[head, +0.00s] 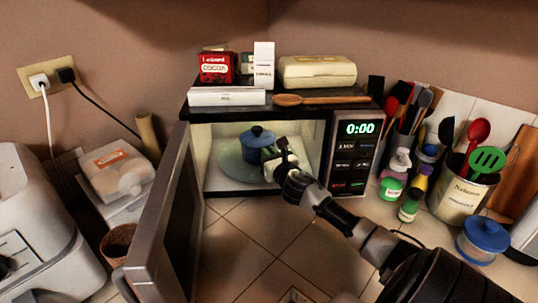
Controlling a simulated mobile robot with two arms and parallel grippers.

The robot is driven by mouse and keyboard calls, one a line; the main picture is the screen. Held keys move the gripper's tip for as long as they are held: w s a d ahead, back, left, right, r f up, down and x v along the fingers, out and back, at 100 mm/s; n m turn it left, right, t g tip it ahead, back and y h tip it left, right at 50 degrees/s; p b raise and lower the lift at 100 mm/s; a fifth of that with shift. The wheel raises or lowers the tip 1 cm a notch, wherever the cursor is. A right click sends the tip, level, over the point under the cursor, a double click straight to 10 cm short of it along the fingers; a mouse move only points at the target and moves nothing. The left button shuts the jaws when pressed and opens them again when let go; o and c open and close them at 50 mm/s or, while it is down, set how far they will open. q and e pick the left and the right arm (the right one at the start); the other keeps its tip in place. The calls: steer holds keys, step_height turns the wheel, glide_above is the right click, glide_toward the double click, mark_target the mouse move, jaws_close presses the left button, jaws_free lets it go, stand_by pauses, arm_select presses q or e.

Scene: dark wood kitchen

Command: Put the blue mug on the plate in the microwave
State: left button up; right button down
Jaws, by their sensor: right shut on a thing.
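The blue mug (255,154) is inside the open microwave (202,103), over the round glass plate (229,162). I cannot tell whether its base touches the plate. My right gripper (276,153) reaches into the microwave from the right front and is shut on the mug at its right side. The fingers and the mug's right side partly hide each other. The microwave door (160,230) is swung open toward the left front. My left gripper is not in view.
A red cocoa box (216,68), a bread-like package (317,72) and a wooden spoon (325,100) lie on top of the microwave. Utensil holders and jars crowd the right side. The tiled counter (240,240) in front is mostly clear.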

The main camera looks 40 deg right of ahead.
steer(key=c, duration=1.6)
jaws_free()
steer(key=shift+f, duration=0.1)
steer(key=o, duration=0.4)
steer(key=shift+s, duration=0.1)
steer(key=shift+s+a, duration=0.15)
steer(key=shift+s, duration=0.2)
steer(key=b+v, duration=0.1)
steer(key=v, duration=1)
steer(key=shift+s, duration=0.1)
